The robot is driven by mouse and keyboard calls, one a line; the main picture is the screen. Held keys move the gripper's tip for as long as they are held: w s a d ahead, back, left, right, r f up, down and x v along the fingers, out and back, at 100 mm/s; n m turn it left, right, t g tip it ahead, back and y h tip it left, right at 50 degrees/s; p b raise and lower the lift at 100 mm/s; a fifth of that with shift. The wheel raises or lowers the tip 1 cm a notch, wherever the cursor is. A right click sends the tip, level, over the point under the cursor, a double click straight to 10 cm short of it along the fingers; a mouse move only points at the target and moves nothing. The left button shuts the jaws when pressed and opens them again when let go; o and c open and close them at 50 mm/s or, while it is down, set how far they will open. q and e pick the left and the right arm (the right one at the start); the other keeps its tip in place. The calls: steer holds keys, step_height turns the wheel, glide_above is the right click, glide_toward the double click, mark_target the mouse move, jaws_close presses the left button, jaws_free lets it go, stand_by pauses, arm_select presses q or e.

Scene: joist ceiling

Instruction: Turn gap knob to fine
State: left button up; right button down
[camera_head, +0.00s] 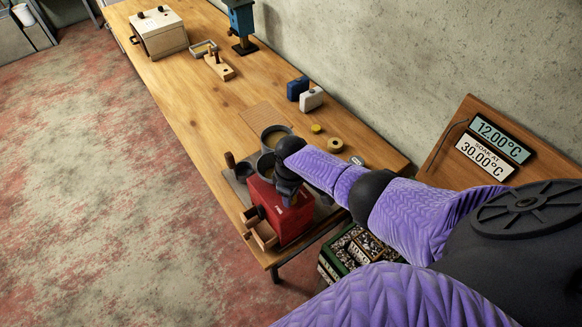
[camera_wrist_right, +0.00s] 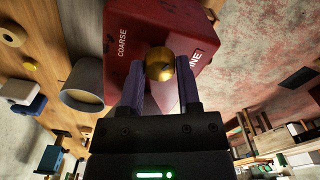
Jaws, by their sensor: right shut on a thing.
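The red machine (camera_head: 284,212) stands at the near end of the wooden table. In the right wrist view its red face (camera_wrist_right: 130,22) carries the labels COARSE, at left, and FINE, at right and partly hidden. The brass gap knob (camera_wrist_right: 160,64) sits between the labels. My right gripper (camera_wrist_right: 161,88) is shut on the knob, one finger on each side. In the head view my right gripper (camera_head: 287,190) is at the top of the red machine, and my arm hides the knob. The knob's exact setting cannot be told. My left gripper is not in view.
Grey cups (camera_head: 275,135) stand close behind the machine. A small wooden drawer (camera_head: 263,236) juts from its front. A wooden board with temperature displays (camera_head: 485,160) leans at the right. A crate (camera_head: 352,255) is below the table edge.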

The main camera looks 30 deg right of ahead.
steer(key=m, duration=0.3)
steer(key=shift+r+m+p, duration=0.1)
steer(key=shift+m+p, duration=0.3)
steer(key=m, duration=0.3)
steer(key=shift+m+p, duration=0.3)
steer(key=m, duration=0.3)
steer(key=shift+m+p, duration=0.35)
steer(key=shift+m, duration=1.35)
steer(key=shift+c, duration=1.5)
jaws_free()
step_height(320, 180, up, 10)
steer(key=p, duration=0.8)
